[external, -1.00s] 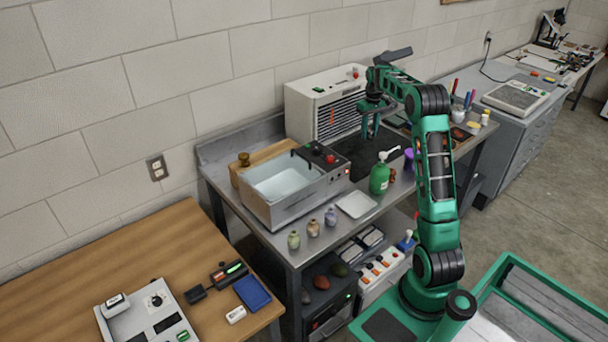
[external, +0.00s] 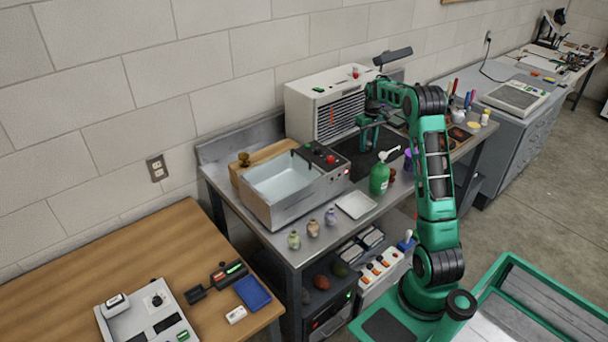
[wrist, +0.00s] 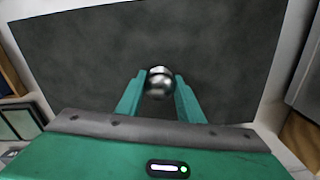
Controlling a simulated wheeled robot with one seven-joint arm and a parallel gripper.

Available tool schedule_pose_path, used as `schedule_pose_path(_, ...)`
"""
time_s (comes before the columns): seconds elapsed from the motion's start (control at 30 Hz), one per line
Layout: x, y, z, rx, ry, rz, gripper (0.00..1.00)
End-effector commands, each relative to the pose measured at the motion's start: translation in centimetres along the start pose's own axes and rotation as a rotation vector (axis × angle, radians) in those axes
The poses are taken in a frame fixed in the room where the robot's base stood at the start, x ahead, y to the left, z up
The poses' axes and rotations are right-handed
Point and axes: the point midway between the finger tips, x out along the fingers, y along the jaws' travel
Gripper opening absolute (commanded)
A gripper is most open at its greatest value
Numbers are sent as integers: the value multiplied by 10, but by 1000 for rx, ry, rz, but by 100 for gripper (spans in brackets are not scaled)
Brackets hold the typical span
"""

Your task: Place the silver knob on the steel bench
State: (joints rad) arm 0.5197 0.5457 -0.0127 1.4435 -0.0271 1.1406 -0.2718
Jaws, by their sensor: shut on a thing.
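The silver knob (wrist: 159,82) shows in the wrist view as a shiny round piece between the two green fingertips of my gripper (wrist: 158,90). My gripper is shut on it. In the external view my gripper (external: 367,138) points down over the dark mat on the steel bench; the knob is too small to make out there. The steel bench (external: 322,224) runs along the wall, its bare metal showing at the front edge. In the wrist view the dark mat (wrist: 85,55) fills most of the background below the knob; I cannot tell the exact height.
On the bench stand a sink-like bath (external: 290,185), a white vented box (external: 325,100), a green pump bottle (external: 379,179), a pale tray (external: 356,205) and several small vases (external: 313,229). A wooden table (external: 90,270) stands at left. Bare steel lies around the pale tray.

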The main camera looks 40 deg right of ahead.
Motion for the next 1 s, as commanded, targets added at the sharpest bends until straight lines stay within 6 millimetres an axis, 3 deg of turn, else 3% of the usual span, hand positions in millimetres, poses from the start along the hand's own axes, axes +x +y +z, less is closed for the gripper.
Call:
schedule_pose_path(0.73,7,0,0,0,1,0,2)
schedule_pose_path(0.77,7,0,0,0,1,0,38)
schedule_pose_path(0.83,7,0,0,0,1,0,55)
schedule_pose_path(1.0,7,0,0,0,0,0,56)
